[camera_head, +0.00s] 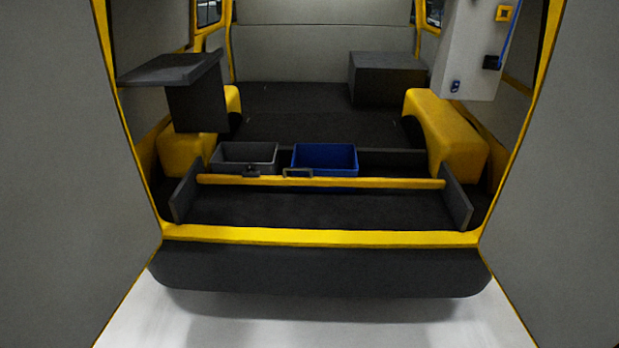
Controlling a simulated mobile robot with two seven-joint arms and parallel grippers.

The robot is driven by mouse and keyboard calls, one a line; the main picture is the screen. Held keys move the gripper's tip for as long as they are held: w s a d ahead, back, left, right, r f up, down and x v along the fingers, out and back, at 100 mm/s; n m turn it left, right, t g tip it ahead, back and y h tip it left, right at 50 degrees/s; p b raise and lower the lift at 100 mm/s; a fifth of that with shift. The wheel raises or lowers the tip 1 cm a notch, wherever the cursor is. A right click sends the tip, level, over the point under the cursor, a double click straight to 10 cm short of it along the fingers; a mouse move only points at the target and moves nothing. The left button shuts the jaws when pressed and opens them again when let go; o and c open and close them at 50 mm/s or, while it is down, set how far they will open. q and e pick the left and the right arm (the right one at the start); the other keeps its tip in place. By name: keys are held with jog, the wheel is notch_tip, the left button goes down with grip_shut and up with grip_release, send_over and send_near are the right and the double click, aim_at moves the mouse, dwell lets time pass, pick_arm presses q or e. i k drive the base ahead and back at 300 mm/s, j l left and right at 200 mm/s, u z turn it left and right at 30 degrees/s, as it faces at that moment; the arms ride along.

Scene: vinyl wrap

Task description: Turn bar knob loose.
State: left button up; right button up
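A yellow bar (375,183) runs crosswise near the open rear of a van, between two dark upright side plates. A small dark knob-like part (251,171) sits at the bar's upper edge, left of the middle. A dark rectangular handle-like piece (298,173) is at the bar's upper edge, right of the knob. Both are too small to tell their exact shape or how tight they are. Neither of my grippers shows in the head view.
A grey bin (246,151) and a blue bin (325,153) stand behind the bar. A dark shelf (172,68) juts in at the left. Yellow wheel arches flank the floor. A yellow sill (320,238) and dark bumper (320,272) lie in front. Open doors stand on both sides.

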aim_at(250, 168)
jog(key=u, duration=0.55)
jog(key=i+u, duration=0.5)
jog(key=i+l+u, duration=0.3)
jog(key=u, duration=0.2)
